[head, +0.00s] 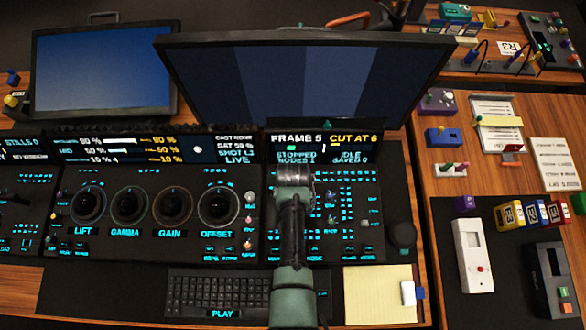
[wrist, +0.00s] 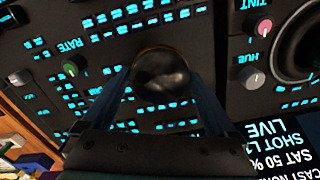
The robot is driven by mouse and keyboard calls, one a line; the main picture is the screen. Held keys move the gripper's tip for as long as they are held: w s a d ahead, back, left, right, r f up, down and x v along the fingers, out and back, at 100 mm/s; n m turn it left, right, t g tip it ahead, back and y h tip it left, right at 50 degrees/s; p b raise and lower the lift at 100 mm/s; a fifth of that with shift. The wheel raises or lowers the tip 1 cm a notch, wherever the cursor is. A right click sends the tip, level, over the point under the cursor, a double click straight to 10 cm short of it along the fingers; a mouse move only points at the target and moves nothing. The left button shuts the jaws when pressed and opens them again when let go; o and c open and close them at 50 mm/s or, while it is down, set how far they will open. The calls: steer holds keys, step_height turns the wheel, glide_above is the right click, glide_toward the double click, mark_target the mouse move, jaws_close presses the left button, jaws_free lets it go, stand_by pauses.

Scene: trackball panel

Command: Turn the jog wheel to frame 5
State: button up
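The display reads "FRAME 5" (head: 297,138) with "CUT AT 6" beside it and "STOPPED" below. My gripper (head: 293,175) is over the panel just below this display. In the wrist view a dark, shiny round control (wrist: 162,75) with a thin brownish rim sits between the two fingers of my gripper (wrist: 160,80); it looks like the jog wheel, but no label shows. The fingers are apart, one on each side of it. I cannot tell whether they touch its rim. In the head view my gripper and arm hide this control.
Lit buttons surround the round control. Large balls, including the OFFSET ball (head: 218,205), lie to the left. A dark knob (head: 402,236) stands at the right, above a yellow notepad (head: 378,295).

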steer(key=shift+o, duration=0.2)
steer(key=shift+r, duration=0.15)
step_height(320, 180, up, 13)
stand_by(0.5)
stand_by(0.4)
steer(key=w+r+n+t, duration=0.1)
steer(key=w+r+t, duration=0.7)
steer(key=w+r, duration=0.7)
steer(key=w+r+n+t, duration=0.1)
steer(key=w+r+t, duration=0.2)
steer(key=r, duration=0.6)
steer(key=w+r+t, duration=0.2)
steer(key=r+t, duration=0.1)
steer(key=r, duration=0.7)
steer(key=s+r+t, duration=0.3)
steer(key=r+t, duration=0.3)
steer(key=r, duration=1.3)
steer(key=s+r+n+t+b, duration=0.1)
steer(key=s+r+t, duration=0.6)
steer(key=s+r, duration=0.6)
step_height(320, 180, up, 4)
steer(key=shift+f+n, duration=0.25)
steer(key=shift+n, duration=0.15)
